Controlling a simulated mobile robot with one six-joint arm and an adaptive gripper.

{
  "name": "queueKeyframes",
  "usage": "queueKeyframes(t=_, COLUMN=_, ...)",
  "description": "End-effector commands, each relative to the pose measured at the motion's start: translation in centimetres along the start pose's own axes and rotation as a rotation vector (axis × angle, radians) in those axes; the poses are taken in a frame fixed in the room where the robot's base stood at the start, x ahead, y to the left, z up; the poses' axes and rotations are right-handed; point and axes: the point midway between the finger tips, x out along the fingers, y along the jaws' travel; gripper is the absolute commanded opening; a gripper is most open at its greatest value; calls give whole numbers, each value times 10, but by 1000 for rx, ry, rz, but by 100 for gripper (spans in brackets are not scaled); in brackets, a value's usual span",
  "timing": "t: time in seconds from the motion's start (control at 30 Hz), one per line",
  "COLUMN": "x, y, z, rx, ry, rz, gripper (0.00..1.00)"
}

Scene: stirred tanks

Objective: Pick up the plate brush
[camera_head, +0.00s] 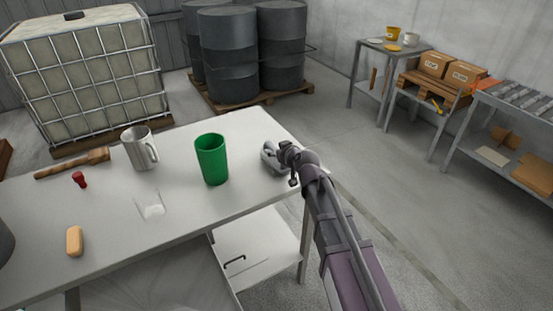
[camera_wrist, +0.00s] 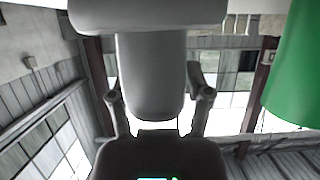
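A grey, T-shaped block with a rounded grip, which I take to be the plate brush (camera_head: 268,156), stands at the right end of the white table. In the wrist view the brush (camera_wrist: 150,75) fills the space between the fingers, its grip pointing at the palm and its wider part away. My gripper (camera_head: 283,157) comes in from the right, low over the tabletop. In the wrist view its fingers (camera_wrist: 158,90) stand apart on both sides of the grip. A narrow gap shows at the right finger; contact on the left is unclear.
A green cup (camera_head: 212,160) stands close by, left of the brush; it also shows in the wrist view (camera_wrist: 300,75). A metal mug (camera_head: 138,149), a wooden-handled tool (camera_head: 70,164), a small red object (camera_head: 79,180) and a tan block (camera_head: 74,241) are farther left.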

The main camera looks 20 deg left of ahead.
Motion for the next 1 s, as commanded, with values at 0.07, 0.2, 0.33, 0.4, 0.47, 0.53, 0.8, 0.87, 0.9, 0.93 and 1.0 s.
queueKeyframes(t=0.07, x=0, y=0, z=0, rx=0, ry=0, rz=0, gripper=26)
queueKeyframes(t=0.2, x=0, y=0, z=0, rx=0, ry=0, rz=0, gripper=0)
queueKeyframes(t=0.33, x=0, y=0, z=0, rx=0, ry=0, rz=0, gripper=0)
queueKeyframes(t=0.4, x=0, y=0, z=0, rx=0, ry=0, rz=0, gripper=0)
queueKeyframes(t=0.47, x=0, y=0, z=0, rx=0, ry=0, rz=0, gripper=0)
queueKeyframes(t=0.53, x=0, y=0, z=0, rx=0, ry=0, rz=0, gripper=0)
queueKeyframes(t=0.8, x=-4, y=0, z=-8, rx=0, ry=0, rz=0, gripper=0)
queueKeyframes(t=0.87, x=-5, y=1, z=-12, rx=1, ry=0, rz=1, gripper=0)
queueKeyframes(t=0.9, x=-6, y=1, z=-13, rx=1, ry=0, rz=1, gripper=0)
queueKeyframes(t=0.93, x=-6, y=1, z=-15, rx=1, ry=0, rz=1, gripper=0)
queueKeyframes(t=1.0, x=-8, y=1, z=-19, rx=1, ry=0, rz=1, gripper=0)
